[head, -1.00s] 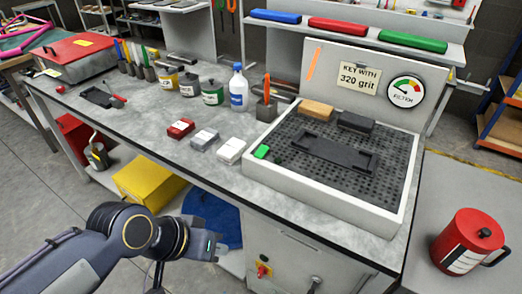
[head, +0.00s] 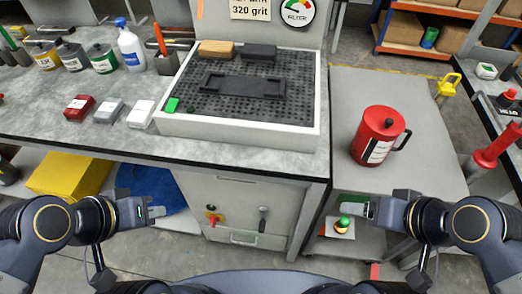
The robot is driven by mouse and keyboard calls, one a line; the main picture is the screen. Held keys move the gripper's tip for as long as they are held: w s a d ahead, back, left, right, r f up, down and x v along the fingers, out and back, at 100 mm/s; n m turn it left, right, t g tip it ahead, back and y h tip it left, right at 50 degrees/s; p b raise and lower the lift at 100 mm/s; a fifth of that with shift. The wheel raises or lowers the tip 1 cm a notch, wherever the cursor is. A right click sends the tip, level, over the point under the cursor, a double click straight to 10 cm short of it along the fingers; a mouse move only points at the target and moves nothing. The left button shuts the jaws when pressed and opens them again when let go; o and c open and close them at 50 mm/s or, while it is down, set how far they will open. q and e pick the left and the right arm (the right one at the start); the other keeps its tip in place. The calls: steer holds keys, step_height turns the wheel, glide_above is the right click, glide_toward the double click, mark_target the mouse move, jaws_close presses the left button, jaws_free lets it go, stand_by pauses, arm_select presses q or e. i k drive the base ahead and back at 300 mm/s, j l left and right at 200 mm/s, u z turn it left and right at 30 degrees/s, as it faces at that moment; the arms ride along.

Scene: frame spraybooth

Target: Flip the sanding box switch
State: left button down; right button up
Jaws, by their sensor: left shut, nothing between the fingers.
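The sanding box (head: 230,129), a white-rimmed tray with a dark perforated bed, sits on the bench top.
A red canister (head: 378,135) stands on the grey surface at right. A green-topped object (head: 343,224) sits low beside my right gripper. A yellow box (head: 70,176) and blue round object (head: 150,188) are under the bench. Space before the cabinet front is clear.

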mark_target(172, 103)
steer(key=i+j+z, duration=0.15)
steer(key=j+z, duration=0.3)
steer(key=i+j+z, duration=0.15)
steer(key=z, duration=0.25)
steer(key=k+j, duration=0.05)
steer(key=j, duration=0.05)
